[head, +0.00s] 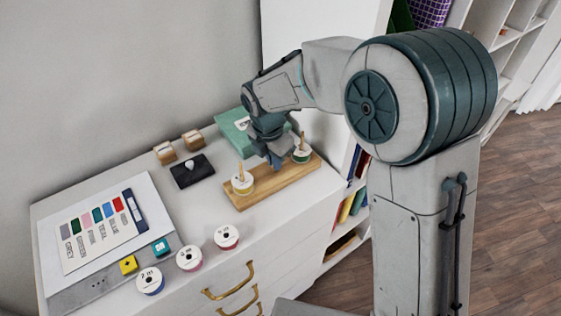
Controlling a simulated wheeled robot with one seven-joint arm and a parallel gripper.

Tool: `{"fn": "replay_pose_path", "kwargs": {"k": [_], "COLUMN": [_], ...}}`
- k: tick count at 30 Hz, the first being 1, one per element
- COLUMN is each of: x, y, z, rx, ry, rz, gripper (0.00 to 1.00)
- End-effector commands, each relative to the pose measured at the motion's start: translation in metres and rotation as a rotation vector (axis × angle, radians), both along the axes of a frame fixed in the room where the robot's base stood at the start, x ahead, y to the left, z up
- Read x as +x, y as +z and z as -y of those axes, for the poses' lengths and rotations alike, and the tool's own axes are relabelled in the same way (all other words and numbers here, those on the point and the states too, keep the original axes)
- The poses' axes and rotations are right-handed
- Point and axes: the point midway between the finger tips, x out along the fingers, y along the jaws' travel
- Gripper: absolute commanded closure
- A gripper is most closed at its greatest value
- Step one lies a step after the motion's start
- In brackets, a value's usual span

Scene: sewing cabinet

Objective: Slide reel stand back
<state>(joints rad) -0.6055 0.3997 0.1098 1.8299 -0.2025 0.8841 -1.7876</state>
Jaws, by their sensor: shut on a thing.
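The reel stand (268,193) is a long wooden board lying flat near the cabinet top's right front edge. It has upright pegs. A white-topped reel (242,184) sits on its left peg and a green reel (301,156) on its right peg. My gripper (276,164) reaches down onto the stand between these two reels. It is shut on the stand's middle part. My fingers and wrist hide the exact spot that they hold.
A teal box (235,128) stands close behind the stand. Several loose reels (227,237) line the front edge. A colour chart (98,225) lies at the left.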

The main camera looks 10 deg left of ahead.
Motion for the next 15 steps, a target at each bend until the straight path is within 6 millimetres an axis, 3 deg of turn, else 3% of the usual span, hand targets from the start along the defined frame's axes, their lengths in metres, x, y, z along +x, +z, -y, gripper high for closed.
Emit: {"fn": "replay_pose_path", "kwargs": {"k": [15], "x": [0.019], "y": [0.002], "z": [-0.027], "rx": [0.002], "ry": [-0.008], "rz": [0.002], "gripper": [1.0]}}
